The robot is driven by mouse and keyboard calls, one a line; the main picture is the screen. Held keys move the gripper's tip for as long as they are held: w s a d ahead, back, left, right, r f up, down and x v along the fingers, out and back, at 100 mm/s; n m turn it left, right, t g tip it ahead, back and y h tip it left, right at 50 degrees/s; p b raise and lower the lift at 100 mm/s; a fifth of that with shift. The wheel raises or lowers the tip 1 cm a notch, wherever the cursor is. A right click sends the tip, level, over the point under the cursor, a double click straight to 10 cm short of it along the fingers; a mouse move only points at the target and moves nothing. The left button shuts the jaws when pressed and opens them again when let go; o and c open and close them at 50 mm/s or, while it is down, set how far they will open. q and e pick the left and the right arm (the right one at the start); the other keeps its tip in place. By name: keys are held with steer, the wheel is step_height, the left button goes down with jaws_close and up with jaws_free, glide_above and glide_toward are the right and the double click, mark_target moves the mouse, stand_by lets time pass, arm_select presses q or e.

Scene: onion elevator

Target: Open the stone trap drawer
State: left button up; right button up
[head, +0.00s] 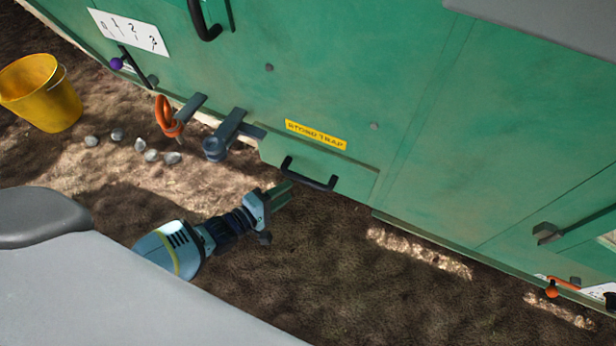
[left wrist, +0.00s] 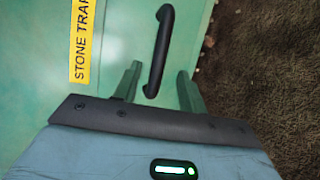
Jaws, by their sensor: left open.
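The stone trap drawer (head: 350,181) is a green panel low on the green machine, under a yellow label reading STONE TRAP (head: 316,134). It sits flush with the machine. Its black bar handle (head: 308,173) shows in the head view and also in the left wrist view (left wrist: 159,50). My left gripper (head: 286,190) is open and empty, just below and in front of the handle. In the left wrist view its two fingers (left wrist: 159,88) stand on either side of the handle's near end. I cannot tell whether they touch it. My right gripper is not in view.
A grey bracket with a round end (head: 214,147) and an orange hook (head: 166,118) stick out left of the drawer. A yellow bucket (head: 42,93) and several stones (head: 140,145) are on the ground at the left. Bare soil (head: 400,290) in front of the drawer is clear.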

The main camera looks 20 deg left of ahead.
mark_target(302, 182)
arm_select(q)
steer(key=b+x, duration=0.3)
steer(key=x, duration=0.3)
steer(key=shift+w+d+f, duration=0.1)
steer(key=shift+w+d, duration=0.05)
steer(key=shift+w, duration=0.15)
steer(key=shift+w+d, duration=0.2)
steer(key=shift+w, duration=0.25)
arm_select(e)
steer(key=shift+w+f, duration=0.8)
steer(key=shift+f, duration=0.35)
arm_select(q)
jaws_close()
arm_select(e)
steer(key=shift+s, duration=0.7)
